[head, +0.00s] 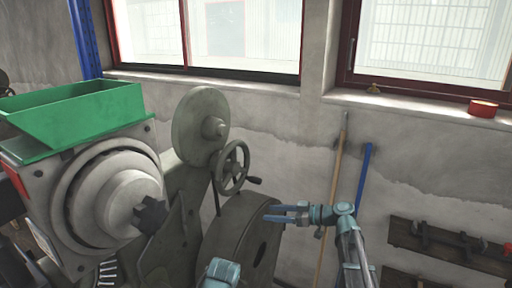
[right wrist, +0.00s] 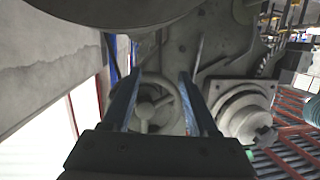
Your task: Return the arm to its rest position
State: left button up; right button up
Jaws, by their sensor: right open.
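My right gripper (head: 268,213) is at the end of my blue-grey arm, which comes up from the lower right in the head view. Its two blue fingers point left, in front of the large grey round housing of the press (head: 228,240). In the right wrist view the fingers (right wrist: 160,80) stand apart with nothing held between them. The spoked handwheel (right wrist: 153,108) shows in the gap behind them. A blue-grey part of my own body shows at the bottom middle of the head view. My left gripper cannot be made out.
The handwheel (head: 231,167) and a grey disc (head: 199,115) rise just left of the gripper. A green bin (head: 75,110) sits on a machine at left. A wooden-handled tool (head: 333,195) and a blue pole (head: 363,175) lean on the wall. A wall rack (head: 450,245) hangs at right.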

jog(key=s+a+f+m+g+h, duration=0.25)
jog(key=s+a+f+h, duration=0.2)
jog(key=s+f, duration=0.3)
jog(key=s+a+f+m+g+h, duration=0.1)
jog(key=s+a+f+g+h, duration=0.25)
jog(key=s+a+f, duration=0.45)
jog(key=s+d+f+m+h, duration=0.1)
jog(key=s+d+m+h, duration=0.1)
jog(key=s, duration=0.3)
jog(key=s+d+f+m+g+h+b, duration=0.1)
jog(key=s+d+m+h, duration=0.2)
jog(key=s+d+h, duration=0.1)
jog(key=shift+s+d+f+h, duration=0.3)
jog(key=shift+s+h, duration=0.3)
jog(key=shift+s, duration=0.6)
